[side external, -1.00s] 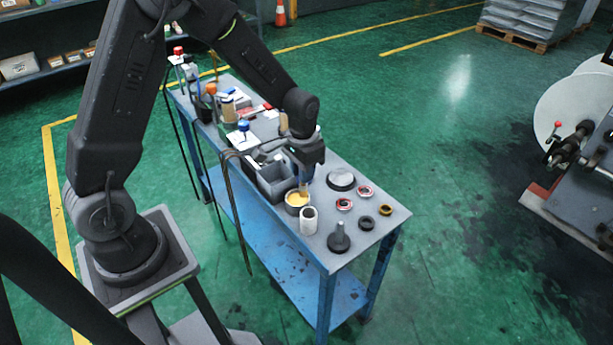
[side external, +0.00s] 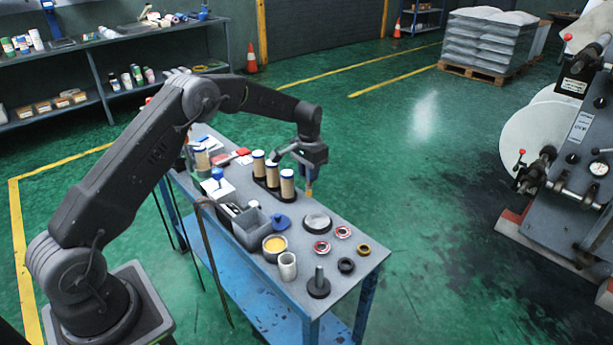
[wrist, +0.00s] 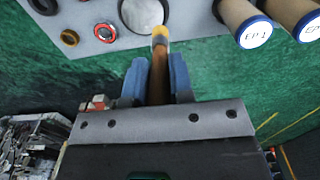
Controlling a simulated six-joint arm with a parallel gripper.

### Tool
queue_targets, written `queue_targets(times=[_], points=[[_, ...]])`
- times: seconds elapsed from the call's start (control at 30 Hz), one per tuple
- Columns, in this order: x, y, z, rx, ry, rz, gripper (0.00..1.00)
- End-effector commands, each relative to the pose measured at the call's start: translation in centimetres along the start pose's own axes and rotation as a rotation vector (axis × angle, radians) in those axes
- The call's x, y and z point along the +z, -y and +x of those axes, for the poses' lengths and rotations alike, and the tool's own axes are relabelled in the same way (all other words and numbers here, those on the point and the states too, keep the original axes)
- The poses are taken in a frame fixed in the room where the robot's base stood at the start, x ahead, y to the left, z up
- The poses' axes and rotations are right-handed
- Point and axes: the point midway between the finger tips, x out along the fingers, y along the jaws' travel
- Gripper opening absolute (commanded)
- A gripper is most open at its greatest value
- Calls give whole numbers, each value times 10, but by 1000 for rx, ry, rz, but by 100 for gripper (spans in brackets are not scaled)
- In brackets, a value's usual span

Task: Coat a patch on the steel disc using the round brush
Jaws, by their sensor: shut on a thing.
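The steel disc (side external: 317,220) lies flat on the bench top, pale grey with a dark rim. Part of it shows at the top of the wrist view (wrist: 142,12), plain grey. My gripper (side external: 312,160) is raised above the bench, up and behind the disc in the side view. Its blue fingers (wrist: 158,68) are shut on the round brush (wrist: 159,78), which has a brown handle. The brush's yellow tip (wrist: 160,33) points toward the bench and appears apart from the disc. A round pot (side external: 275,244) of yellow material stands left of the disc.
Several upright tan rolls with white tops (side external: 287,185) stand close to my gripper. A grey bin (side external: 251,228), a white cylinder (side external: 288,266), a dark weighted post (side external: 319,284) and small rings (side external: 343,232) surround the disc. The bench's right edge is near.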

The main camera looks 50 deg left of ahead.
Motion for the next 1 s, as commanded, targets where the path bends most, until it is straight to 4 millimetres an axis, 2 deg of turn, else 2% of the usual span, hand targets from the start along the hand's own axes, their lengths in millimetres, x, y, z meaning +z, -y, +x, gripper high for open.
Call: queue_targets(times=[0.83, 1.0], points=[[0, 0, 75, 0, 1, 0, 0], [-1, -17, 77, 0, -2, 3, 0]])
